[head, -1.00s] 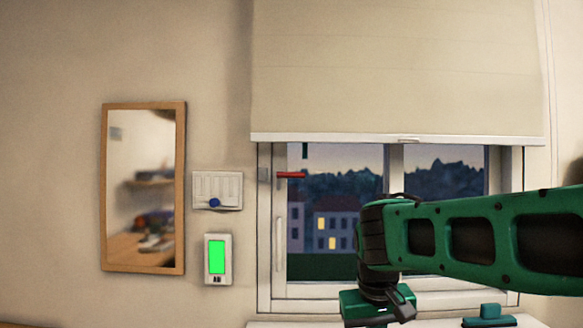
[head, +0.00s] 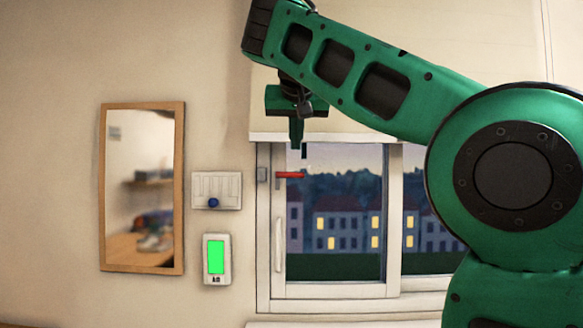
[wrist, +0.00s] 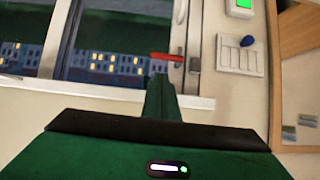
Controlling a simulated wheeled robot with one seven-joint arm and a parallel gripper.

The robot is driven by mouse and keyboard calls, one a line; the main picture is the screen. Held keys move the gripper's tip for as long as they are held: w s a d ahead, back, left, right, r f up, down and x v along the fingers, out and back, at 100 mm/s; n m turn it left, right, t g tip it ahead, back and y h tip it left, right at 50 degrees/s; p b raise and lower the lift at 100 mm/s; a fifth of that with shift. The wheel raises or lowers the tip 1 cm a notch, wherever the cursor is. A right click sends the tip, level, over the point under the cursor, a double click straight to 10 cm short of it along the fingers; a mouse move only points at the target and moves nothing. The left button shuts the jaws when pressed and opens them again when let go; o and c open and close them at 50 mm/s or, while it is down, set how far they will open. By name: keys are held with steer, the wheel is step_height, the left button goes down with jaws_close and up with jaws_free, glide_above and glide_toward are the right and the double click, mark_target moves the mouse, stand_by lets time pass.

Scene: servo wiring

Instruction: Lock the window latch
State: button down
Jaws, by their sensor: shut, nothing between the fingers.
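The window latch has a red handle (head: 289,175) that lies horizontal on the left side of the window frame, beside a grey catch plate (head: 262,174). The red handle (wrist: 166,57) also shows in the wrist view, just beyond my fingertips. The window (head: 335,290) is framed in white, with a pale vertical handle (head: 279,245) below the latch.
Left of the window are a white panel with a blue knob (head: 213,203), a device with a green screen (head: 216,257) and a wood-framed mirror (head: 180,190). The wall between them is clear.

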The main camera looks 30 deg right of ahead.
mark_target(290, 175)
stand_by(0.4)
steer(key=x, duration=1)
steer(key=shift+d+r, duration=0.1)
steer(key=shift+d, duration=0.05)
